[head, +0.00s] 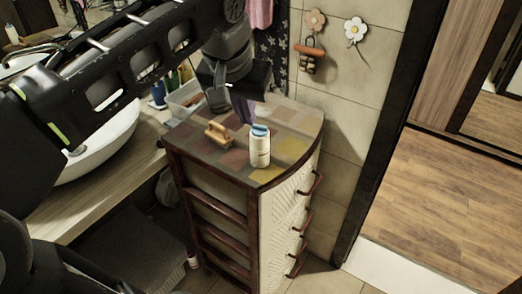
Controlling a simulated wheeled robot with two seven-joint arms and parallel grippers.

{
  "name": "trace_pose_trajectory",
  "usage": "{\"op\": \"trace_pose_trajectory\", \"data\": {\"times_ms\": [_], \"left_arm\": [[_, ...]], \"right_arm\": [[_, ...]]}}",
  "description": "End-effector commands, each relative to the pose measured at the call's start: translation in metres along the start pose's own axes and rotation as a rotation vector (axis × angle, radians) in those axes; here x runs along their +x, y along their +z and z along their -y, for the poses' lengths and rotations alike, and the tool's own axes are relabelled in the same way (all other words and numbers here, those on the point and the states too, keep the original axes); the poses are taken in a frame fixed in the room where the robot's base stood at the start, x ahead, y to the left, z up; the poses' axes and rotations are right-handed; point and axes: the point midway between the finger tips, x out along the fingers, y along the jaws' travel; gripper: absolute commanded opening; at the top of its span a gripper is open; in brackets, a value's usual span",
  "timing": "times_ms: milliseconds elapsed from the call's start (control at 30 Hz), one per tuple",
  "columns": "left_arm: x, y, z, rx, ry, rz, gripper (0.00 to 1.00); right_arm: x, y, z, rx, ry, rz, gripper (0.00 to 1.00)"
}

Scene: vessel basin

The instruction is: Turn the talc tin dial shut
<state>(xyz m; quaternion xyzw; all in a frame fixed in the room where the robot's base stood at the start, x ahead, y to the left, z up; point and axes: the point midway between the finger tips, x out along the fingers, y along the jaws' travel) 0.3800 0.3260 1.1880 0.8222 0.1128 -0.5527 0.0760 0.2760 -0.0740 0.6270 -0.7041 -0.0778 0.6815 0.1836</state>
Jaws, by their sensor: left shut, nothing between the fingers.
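The talc tin (260,152) is a small white cylinder with a blue top, standing upright on the front part of the cabinet top (288,118). The dial's setting is too small to read. My left gripper (245,114) reaches in from the upper left and points down. Its fingers are shut and empty, just behind and left of the tin's blue top. Whether they touch the tin I cannot tell. My right gripper is not in view.
A wooden-handled brush (217,135) lies left of the tin. A clear box (186,98) and several bottles stand behind, near the white sink (105,143). A tiled wall with flower hooks (355,30) rises behind the cabinet. Wooden floor (440,200) lies open at right.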

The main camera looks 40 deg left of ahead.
Motion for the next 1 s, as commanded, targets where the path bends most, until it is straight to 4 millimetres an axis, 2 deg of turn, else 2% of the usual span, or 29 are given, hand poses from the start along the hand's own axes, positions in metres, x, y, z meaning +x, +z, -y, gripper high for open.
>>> {"op": "trace_pose_trajectory", "data": {"times_ms": [267, 467, 667, 1000], "left_arm": [[-0.001, -0.002, 0.000, -0.002, -0.002, 0.002, 0.00], [0.008, -0.002, 0.000, -0.002, -0.002, 0.003, 0.00], [0.035, -0.001, -0.001, -0.001, -0.003, 0.007, 0.00], [0.102, -0.001, 0.000, 0.000, -0.002, 0.007, 0.00]], "right_arm": [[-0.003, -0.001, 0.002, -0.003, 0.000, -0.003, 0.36], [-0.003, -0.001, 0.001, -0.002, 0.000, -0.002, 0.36], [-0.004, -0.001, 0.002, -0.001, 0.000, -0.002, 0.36], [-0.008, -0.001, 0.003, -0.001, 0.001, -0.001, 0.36]]}}
